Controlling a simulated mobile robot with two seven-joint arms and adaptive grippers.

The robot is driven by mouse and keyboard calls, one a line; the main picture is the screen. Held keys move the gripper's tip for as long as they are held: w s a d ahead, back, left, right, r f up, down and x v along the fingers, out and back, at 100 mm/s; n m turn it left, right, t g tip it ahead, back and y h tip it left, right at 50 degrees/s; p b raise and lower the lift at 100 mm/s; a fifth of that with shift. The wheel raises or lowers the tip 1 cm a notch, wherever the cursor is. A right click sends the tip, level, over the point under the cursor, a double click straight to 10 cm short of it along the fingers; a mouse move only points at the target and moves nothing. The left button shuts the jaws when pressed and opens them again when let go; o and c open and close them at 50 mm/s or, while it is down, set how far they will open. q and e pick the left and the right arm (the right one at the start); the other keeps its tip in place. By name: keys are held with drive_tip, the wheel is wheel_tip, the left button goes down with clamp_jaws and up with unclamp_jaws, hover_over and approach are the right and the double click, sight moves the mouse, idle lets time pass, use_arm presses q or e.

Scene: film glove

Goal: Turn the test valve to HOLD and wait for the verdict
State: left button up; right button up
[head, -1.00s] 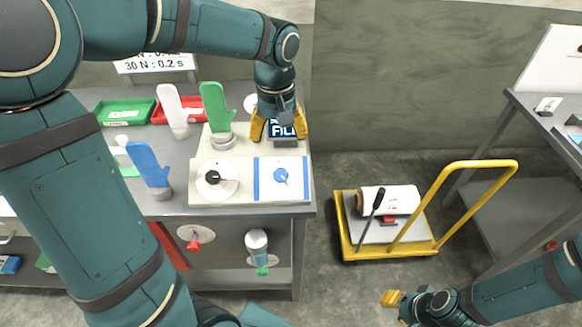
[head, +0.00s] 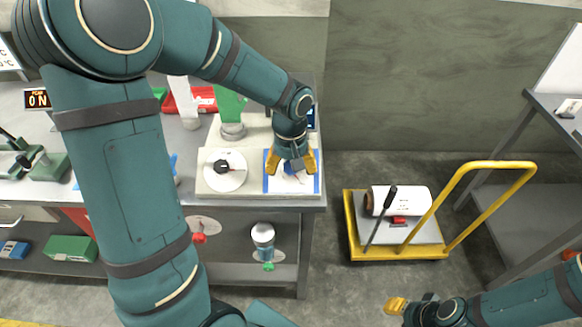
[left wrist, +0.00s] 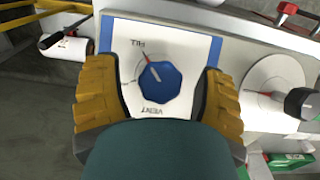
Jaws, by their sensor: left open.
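The test valve is a blue knob (left wrist: 158,82) on a white panel with blue side bands (left wrist: 118,35). A red mark by the knob lies towards the word FILL; VENT is on the opposite side. I cannot read a HOLD label. My left gripper (head: 291,166) is open over the valve in the head view. In the left wrist view its yellow fingers (left wrist: 158,98) stand either side of the knob, with gaps visible. The display (head: 312,118) behind the arm is mostly hidden and unreadable. My right gripper (head: 395,305) is at the lower right, away from the bench; its jaw opening is unclear.
A black selector knob (head: 221,167) sits left of the valve. A green glove (head: 230,104) stands behind it, with a white glove (head: 184,103) beside it. A yellow trolley (head: 400,254) carrying a roll stands right of the bench, with clear floor between.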

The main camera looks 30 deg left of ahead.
use_arm(q)
drive_tip(key=c, duration=1.2)
drive_tip(key=shift+n, duration=0.3)
drive_tip(key=shift+s+f+n+t+h+b, duration=0.1)
drive_tip(key=shift+n+t+h+b, duration=0.4)
drive_tip(key=shift+n, duration=0.4)
drive_tip(key=n+t+h+b, duration=0.1)
drive_tip(key=n, duration=0.2)
drive_tip(key=n+t+b, duration=0.1)
drive_tip(key=n, duration=0.2)
drive_tip(key=shift+t+h, duration=0.4)
drive_tip(key=shift+n+t+b, duration=0.8)
drive_tip(key=shift+n+t, duration=0.1)
drive_tip(key=shift+n, duration=1)
